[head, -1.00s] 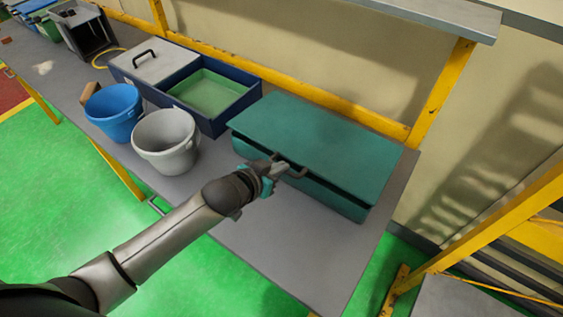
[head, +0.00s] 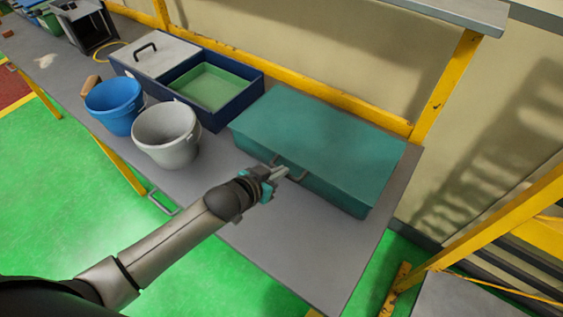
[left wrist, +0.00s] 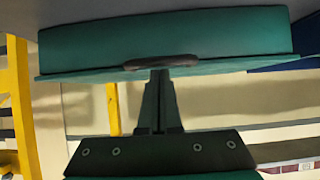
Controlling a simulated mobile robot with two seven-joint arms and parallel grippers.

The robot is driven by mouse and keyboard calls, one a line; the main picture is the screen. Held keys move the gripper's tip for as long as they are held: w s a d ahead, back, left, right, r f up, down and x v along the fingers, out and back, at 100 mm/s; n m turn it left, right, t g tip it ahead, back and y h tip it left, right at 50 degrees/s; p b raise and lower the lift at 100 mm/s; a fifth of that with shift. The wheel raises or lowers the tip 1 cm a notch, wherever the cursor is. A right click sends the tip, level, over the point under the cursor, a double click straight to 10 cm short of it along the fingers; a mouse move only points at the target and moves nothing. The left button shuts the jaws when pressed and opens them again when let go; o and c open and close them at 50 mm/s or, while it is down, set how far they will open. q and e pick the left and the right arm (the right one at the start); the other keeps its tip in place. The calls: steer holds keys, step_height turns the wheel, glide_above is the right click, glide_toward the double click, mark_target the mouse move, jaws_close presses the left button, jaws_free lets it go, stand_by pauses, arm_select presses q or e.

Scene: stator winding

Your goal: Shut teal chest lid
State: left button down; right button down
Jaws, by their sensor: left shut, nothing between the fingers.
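The teal chest (head: 335,188) stands on the right end of the bench. Its teal lid (head: 318,135) lies down over the body, and I see no gap along the front edge in the head view. A grey handle (head: 294,170) sits on the front. My left gripper (head: 284,172) is shut and empty, its tips at the handle. In the left wrist view the shut fingers (left wrist: 160,78) point at the dark handle (left wrist: 162,62) on the chest front (left wrist: 170,38); I cannot tell whether they touch it. My right gripper is not in view.
A grey bucket (head: 166,138) and a blue bucket (head: 114,106) stand left of the chest. Behind them is a dark blue box (head: 213,120) with a green tray (head: 207,88) in it. The bench top (head: 300,240) in front of the chest is clear.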

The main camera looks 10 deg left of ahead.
arm_select(q)
steer(key=w+r+p+v, duration=0.1)
steer(key=r+p+v, duration=0.1)
steer(key=v, duration=0.9)
steer(key=shift+d+r+p, duration=0.15)
steer(key=shift+r+p, duration=0.05)
steer(key=shift+p, duration=0.25)
steer(key=shift+w, duration=0.15)
